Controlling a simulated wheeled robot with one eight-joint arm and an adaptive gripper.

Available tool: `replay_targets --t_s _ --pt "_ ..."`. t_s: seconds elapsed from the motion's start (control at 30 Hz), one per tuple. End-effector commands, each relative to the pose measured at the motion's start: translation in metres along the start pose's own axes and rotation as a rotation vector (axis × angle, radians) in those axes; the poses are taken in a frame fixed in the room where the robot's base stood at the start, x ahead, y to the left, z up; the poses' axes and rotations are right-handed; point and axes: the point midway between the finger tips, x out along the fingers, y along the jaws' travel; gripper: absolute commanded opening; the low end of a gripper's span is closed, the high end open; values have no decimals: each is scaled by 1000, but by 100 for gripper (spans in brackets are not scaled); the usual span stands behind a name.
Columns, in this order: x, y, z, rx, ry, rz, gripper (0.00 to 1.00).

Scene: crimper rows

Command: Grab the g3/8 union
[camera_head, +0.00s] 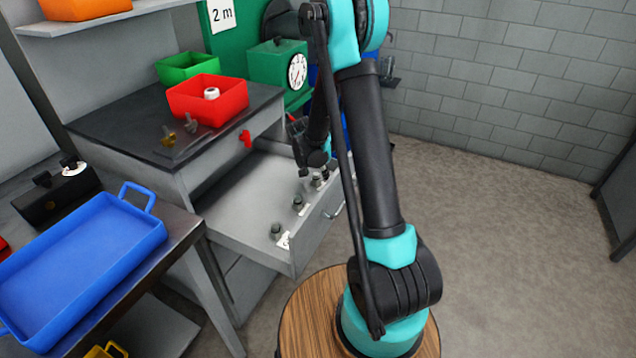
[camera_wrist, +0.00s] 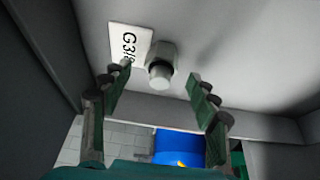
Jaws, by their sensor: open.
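In the wrist view a grey union (camera_wrist: 160,68) stands in the drawer next to a white label (camera_wrist: 128,45). The label reads "G3/" with its end hidden behind the left finger. My gripper (camera_wrist: 159,84) is open, one finger on each side of the union, and the union appears untouched between and beyond the fingertips. In the head view my gripper (camera_head: 316,160) is over the far part of the open drawer (camera_head: 235,205), close to a group of small fittings (camera_head: 316,180). My arm partly hides that area, so I cannot tell which fitting there is the G3/8 one.
Other fittings stand nearer in the drawer, one in the middle (camera_head: 298,204) and one at the near end (camera_head: 276,231). The drawer walls rise around my gripper. A red bin (camera_head: 207,108) and a green bin (camera_head: 180,68) sit on the cabinet. A blue tray (camera_head: 85,250) lies at left.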

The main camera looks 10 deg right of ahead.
Motion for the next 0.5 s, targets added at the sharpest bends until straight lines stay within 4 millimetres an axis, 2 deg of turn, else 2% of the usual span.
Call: replay_targets --t_s 0.1,0.37,0.4,0.5 --pt "9 0 0 1 0 0 60" --pt "11 0 0 0 0 0 60" --pt "11 0 0 0 0 0 59" --pt "11 0 0 0 0 0 46"
